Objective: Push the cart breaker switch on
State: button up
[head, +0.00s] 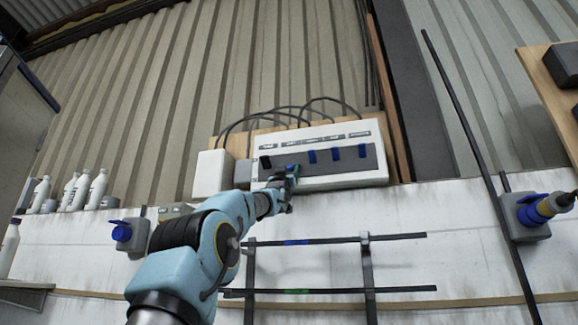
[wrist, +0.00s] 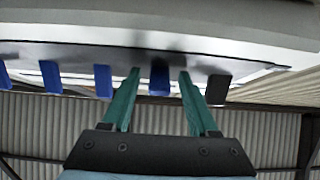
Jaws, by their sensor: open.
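A white breaker box (head: 350,183) on the wall has a dark panel with a row of switches. A black switch (head: 265,161) is at the left end, also seen in the wrist view (wrist: 217,90). Blue switches (head: 337,153) stand to its right. The labels above them are too small to read, so I cannot tell which is the cart breaker. My gripper (head: 291,173) is at the panel, just right of the black switch. In the wrist view its open teal fingers (wrist: 159,76) straddle one blue switch (wrist: 159,83); contact is unclear.
A white box (head: 211,174) is mounted left of the breaker box. Cables (head: 285,112) arch above. White bottles (head: 97,189) stand on a ledge at left. A dark rack (head: 335,240) is below, with blue sockets (head: 122,232) on the wall. A dark pole leans at right.

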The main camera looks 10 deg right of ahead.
grip_shut()
dwell(0.5)
